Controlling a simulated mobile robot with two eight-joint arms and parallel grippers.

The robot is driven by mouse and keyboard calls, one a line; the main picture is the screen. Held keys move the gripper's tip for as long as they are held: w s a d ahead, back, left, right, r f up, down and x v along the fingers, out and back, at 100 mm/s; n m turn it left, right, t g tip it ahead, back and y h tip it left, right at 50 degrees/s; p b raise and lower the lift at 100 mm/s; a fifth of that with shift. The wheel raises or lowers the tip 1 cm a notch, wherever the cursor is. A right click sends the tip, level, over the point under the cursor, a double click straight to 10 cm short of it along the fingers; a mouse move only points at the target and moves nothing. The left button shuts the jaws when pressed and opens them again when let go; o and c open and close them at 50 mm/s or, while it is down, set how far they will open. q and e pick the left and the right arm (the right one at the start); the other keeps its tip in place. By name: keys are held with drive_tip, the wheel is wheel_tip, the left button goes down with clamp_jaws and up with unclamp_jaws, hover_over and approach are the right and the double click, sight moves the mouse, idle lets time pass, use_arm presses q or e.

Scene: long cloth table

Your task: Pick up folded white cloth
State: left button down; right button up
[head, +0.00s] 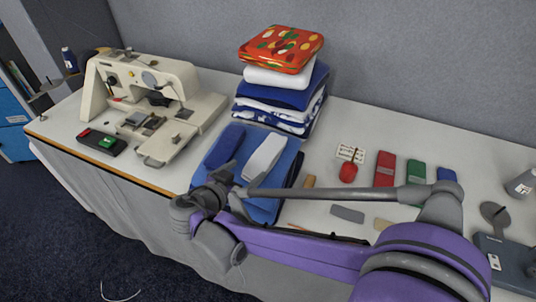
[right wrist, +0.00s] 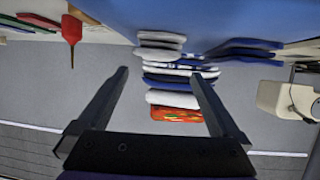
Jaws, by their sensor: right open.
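A small folded white cloth (head: 265,156) lies on a larger folded blue cloth (head: 284,166), beside a darker blue folded piece (head: 224,146). Another folded white cloth (head: 279,77) lies in the tall stack, under a red patterned one (head: 281,49). My right gripper (head: 222,176) is at the front of the blue cloth, left of and nearer than the small white cloth, partly covering the pile. In the right wrist view, which is upside down, my right gripper (right wrist: 165,72) is open with nothing between its fingers; white cloth (right wrist: 160,42) shows beyond them. My left gripper is out of view.
A sewing machine (head: 146,92) stands at the left, with a dark box with a green top (head: 107,142) before it. Red (head: 385,169) and green (head: 416,174) pieces lie right of the pile. A grey wall (head: 430,65) runs behind the table.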

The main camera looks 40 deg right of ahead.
sight(261, 160)
drive_tip(key=x, duration=0.9)
drive_tip(key=shift+d+f+b, duration=0.1)
drive_tip(key=shift+d+b, duration=0.3)
drive_tip(key=c, duration=1.2)
